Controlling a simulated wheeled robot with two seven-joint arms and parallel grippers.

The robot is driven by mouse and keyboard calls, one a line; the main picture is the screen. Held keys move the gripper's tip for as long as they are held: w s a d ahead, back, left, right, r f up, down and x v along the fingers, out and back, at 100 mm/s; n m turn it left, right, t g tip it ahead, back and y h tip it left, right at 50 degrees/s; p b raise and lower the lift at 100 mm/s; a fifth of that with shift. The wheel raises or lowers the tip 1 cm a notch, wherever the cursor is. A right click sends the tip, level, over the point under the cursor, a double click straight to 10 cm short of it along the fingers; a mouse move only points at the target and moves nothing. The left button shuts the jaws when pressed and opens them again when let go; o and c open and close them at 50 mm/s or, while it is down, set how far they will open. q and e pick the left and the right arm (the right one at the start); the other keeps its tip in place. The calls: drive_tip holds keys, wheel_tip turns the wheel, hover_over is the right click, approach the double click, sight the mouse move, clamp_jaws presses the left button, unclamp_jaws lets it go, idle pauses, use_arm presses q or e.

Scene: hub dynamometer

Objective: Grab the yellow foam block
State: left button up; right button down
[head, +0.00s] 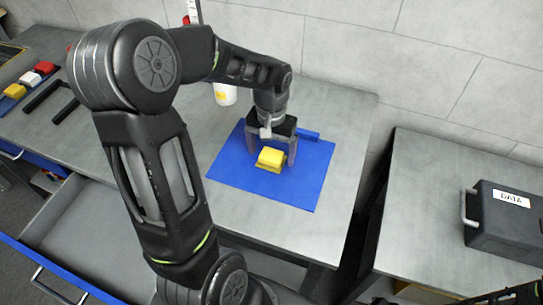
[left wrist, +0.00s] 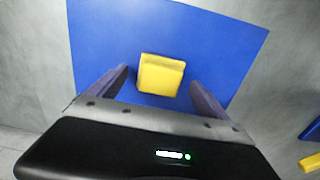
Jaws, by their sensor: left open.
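The yellow foam block (head: 270,158) lies on the blue mat (head: 234,166) on the grey workbench. My left gripper (head: 272,160) points down over the mat with its fingers around the block's sides, or just above it; the exact height is hard to tell. In the left wrist view, the block (left wrist: 161,75) shows ahead of and between the two open fingers (left wrist: 158,82), with gaps on both sides. My right gripper is not clearly in view; only a dark piece shows at the lower right corner of the head view.
A white and yellow bottle (head: 225,94) stands behind the mat. Red, white and yellow blocks (head: 30,77) sit at the far left. A black DATA case (head: 505,222) stands on the right table. An open drawer (head: 75,235) juts out at lower left.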

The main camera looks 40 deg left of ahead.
sight(272, 154)
use_arm(q)
drive_tip(key=shift+f, duration=0.75)
drive_tip(key=shift+c, duration=0.2)
drive_tip(key=c, duration=1.4)
drive_tip(key=shift+r, duration=0.15)
drive_tip(key=shift+c, duration=0.2)
wheel_tip(272, 154, up, 10)
drive_tip(key=shift+f+b, duration=0.1)
drive_tip(key=shift+b, duration=0.2)
